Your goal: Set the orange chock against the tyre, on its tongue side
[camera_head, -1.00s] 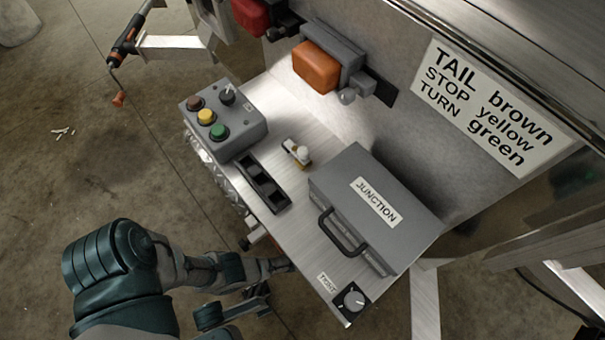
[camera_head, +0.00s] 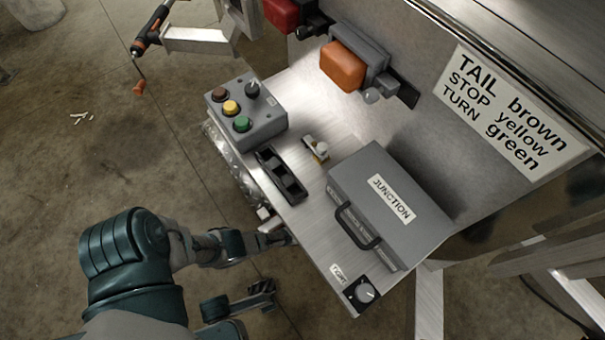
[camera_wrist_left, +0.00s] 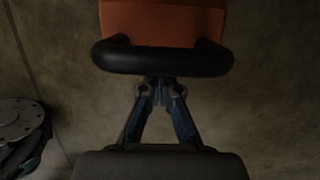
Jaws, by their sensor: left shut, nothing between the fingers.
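The orange chock (camera_wrist_left: 165,22) shows at the top of the left wrist view, cut off by the frame edge. Its black handle (camera_wrist_left: 120,60) runs across the picture on the near side. My left gripper (camera_wrist_left: 162,84) is shut and empty, its fingertips together at the near edge of the handle; I cannot tell whether they touch it. In the head view my left arm reaches in from the left to the trailer shelf's edge, and its fingers are hidden there. I cannot make out the tyre in either view.
A metal shelf (camera_head: 300,215) holds a button box (camera_head: 258,130) and a grey junction box (camera_head: 365,185), overhanging the floor by my left arm. A round grey disc with holes (camera_wrist_left: 15,118) lies at the left of the wrist view. The concrete floor (camera_head: 90,160) at left is mostly clear.

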